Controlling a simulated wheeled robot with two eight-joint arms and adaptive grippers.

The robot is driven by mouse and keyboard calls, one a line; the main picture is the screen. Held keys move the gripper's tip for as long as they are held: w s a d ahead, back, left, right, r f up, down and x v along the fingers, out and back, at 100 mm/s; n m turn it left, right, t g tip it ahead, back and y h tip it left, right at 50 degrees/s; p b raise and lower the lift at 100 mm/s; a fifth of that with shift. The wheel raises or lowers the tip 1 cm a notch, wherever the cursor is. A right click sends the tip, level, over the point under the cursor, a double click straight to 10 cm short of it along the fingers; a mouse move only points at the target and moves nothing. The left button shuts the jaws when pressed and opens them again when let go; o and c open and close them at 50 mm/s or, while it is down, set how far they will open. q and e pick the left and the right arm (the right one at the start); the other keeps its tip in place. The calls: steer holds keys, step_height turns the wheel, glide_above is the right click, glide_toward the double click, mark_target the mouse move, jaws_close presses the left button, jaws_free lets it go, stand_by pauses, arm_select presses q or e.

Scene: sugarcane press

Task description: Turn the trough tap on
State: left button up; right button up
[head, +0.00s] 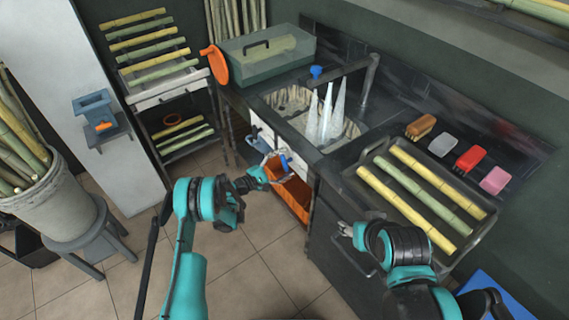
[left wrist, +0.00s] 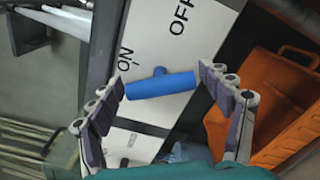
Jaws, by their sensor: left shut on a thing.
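The trough tap's blue handle (head: 284,163) is on the front of the sink unit. In the left wrist view the blue handle (left wrist: 160,86) lies crosswise in front of a white plate (left wrist: 150,45) marked ON and OFF, its left end near the ON label. My left gripper (head: 270,172) is at the handle; in the wrist view its two fingers (left wrist: 163,92) close on the handle's two ends. My right gripper (head: 346,231) is beside the dark cabinet front, with its fingers too small to read.
An orange crate (head: 290,193) sits under the sink, close to my left gripper. A tray (head: 370,150) of cane lies on the counter at right. Tiled floor (head: 240,270) is clear.

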arm_select(q)
steer(key=shift+m, duration=0.4)
steer(key=o, duration=1.2)
steer(key=shift+c, duration=0.2)
steer(key=v, duration=0.7)
steer(key=shift+a, duration=0.15)
steer(key=shift+s, duration=0.15)
